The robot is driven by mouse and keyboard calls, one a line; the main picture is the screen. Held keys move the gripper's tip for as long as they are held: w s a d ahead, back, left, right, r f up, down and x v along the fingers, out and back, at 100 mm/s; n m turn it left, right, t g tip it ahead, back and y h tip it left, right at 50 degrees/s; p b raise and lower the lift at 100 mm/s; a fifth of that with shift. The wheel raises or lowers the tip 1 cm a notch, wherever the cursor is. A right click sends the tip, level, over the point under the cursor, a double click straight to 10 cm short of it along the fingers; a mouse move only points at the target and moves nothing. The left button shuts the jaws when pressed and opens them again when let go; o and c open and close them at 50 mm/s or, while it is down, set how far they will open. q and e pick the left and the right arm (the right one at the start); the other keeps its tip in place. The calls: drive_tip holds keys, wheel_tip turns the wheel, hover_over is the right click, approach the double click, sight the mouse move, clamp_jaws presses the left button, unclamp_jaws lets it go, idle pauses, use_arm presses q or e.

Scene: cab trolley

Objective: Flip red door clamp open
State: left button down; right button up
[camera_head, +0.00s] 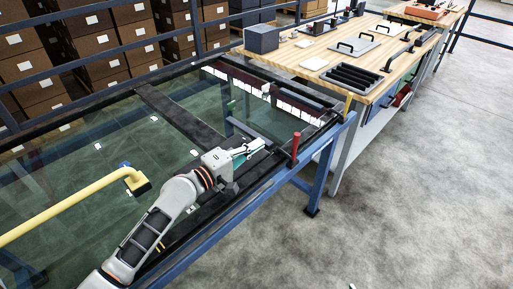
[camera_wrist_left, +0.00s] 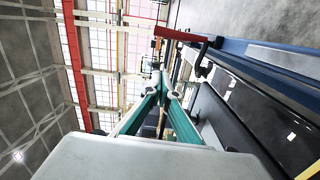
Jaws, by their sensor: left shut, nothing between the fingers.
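The red door clamp (camera_head: 295,145) stands upright at the near right edge of the glass door's frame in the head view. In the left wrist view its red handle (camera_wrist_left: 181,35) shows at the top, joined to a dark bracket beside the blue rail. My left gripper (camera_head: 263,144) reaches in over the glass door (camera_head: 70,170), just left of the clamp and apart from it. Its teal fingers (camera_wrist_left: 163,82) are together in the left wrist view, with nothing between them.
A yellow bar (camera_head: 75,208) with a black end crosses above the glass at left. A blue frame (camera_head: 240,217) edges the glass. A wooden workbench (camera_head: 315,50) with dark handles and trays stands beyond. Shelved boxes (camera_head: 90,45) stand behind. The floor at right is clear.

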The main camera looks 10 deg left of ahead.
use_arm(q)
drive_tip(key=b+x, duration=0.1)
drive_tip(key=x, duration=0.6)
drive_tip(key=shift+f, duration=0.15)
drive_tip(key=d, duration=0.1)
drive_tip(key=s+d, duration=0.1)
drive_tip(key=d, duration=0.1)
drive_tip(key=shift+s+d+p, duration=0.3)
drive_tip(key=shift+s+p, duration=0.05)
drive_tip(key=shift+p, duration=0.05)
